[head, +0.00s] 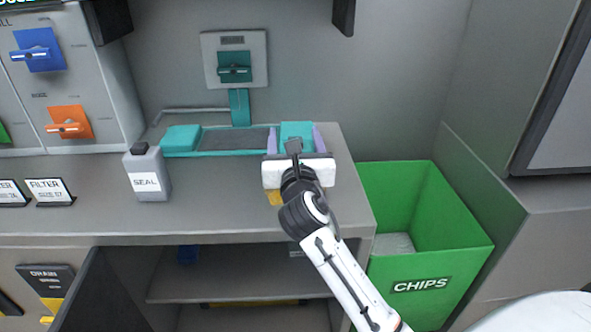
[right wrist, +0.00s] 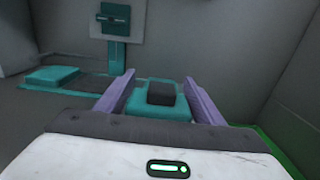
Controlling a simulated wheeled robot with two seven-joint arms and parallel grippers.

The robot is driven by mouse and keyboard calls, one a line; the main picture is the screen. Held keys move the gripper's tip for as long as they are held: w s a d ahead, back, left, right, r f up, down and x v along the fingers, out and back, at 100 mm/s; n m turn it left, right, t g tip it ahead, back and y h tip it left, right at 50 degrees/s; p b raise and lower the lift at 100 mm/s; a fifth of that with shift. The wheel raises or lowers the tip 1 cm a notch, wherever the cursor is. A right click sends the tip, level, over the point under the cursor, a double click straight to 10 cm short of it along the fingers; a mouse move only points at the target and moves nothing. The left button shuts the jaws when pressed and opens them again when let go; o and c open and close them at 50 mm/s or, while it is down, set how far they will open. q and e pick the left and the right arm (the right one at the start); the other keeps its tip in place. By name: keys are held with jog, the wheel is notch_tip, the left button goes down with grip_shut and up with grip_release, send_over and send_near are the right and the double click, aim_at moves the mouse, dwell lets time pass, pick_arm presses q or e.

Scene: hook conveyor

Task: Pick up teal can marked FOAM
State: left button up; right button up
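A teal block-shaped thing with a dark cap-like top (right wrist: 162,94) stands between the purple fingers of my right gripper (right wrist: 160,100). It looks like the teal can, but no FOAM marking shows. In the head view, teal (head: 297,130) shows between the fingers at the right end of the teal-edged tray; the gripper (head: 295,140) hides its front. The fingers are spread, one on each side, and no clear grip shows. My left gripper is not in view.
A grey SEAL can (head: 148,178) stands left on the counter. The teal-edged tray (head: 208,142) lies before a wall panel with a teal knob (head: 234,68). A green CHIPS bin (head: 425,255) stands right of the counter. The front counter is mostly clear.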

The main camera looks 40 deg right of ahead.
jog(key=c, duration=1.4)
